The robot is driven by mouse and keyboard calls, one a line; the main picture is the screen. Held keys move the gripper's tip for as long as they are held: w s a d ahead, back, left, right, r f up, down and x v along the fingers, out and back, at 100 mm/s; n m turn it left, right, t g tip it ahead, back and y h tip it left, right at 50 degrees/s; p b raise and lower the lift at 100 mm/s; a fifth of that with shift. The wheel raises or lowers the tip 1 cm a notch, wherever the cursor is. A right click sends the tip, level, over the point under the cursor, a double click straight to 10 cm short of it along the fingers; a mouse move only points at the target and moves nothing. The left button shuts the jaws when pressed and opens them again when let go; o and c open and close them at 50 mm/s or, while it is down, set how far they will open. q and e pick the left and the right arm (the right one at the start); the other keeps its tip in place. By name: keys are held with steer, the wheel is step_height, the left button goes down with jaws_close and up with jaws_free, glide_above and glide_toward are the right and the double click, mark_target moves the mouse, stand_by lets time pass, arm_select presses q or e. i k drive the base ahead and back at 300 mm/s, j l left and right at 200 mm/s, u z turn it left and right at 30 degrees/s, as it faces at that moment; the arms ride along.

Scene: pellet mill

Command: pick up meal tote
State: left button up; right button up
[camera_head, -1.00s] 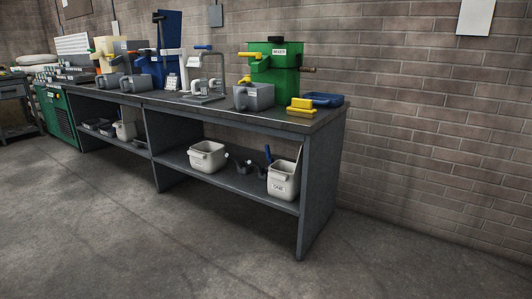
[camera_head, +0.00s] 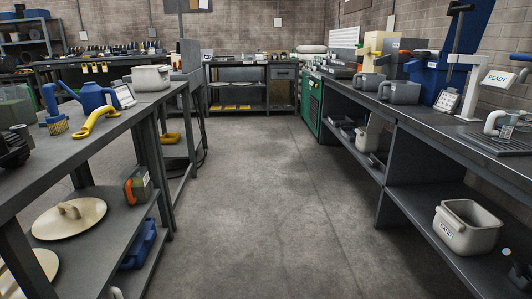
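Several pale totes are in view, and I cannot tell which one is the meal tote. A smaller pale tote (camera_head: 368,138) stands farther along that shelf, partly hidden by the bench. Another pale, lidded-looking tote (camera_head: 151,78) sits on the far end of the left bench top. Neither of my grippers is in view.
A clear concrete aisle (camera_head: 270,200) runs between the left bench (camera_head: 120,118) and the right bench (camera_head: 420,110). Grey bins (camera_head: 400,91) stand on the right bench. A back bench (camera_head: 235,68) closes the aisle's far end.

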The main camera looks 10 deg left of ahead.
mark_target(147, 78)
steer(key=i+j+u, duration=0.1)
steer(key=i, duration=0.45)
steer(key=i+j+u, duration=0.15)
steer(key=i, duration=0.35)
steer(key=i+u, duration=0.1)
steer(key=i, duration=0.45)
steer(key=i+u, duration=0.15)
steer(key=i, duration=0.35)
steer(key=i+u, duration=0.1)
steer(key=i, duration=0.45)
steer(key=i+l+u, duration=0.1)
steer(key=i, duration=0.45)
steer(key=i+l+u, duration=0.15)
steer(key=i, duration=0.35)
steer(key=i+l+u, duration=0.1)
steer(key=i+l, duration=0.15)
steer(key=i, duration=0.25)
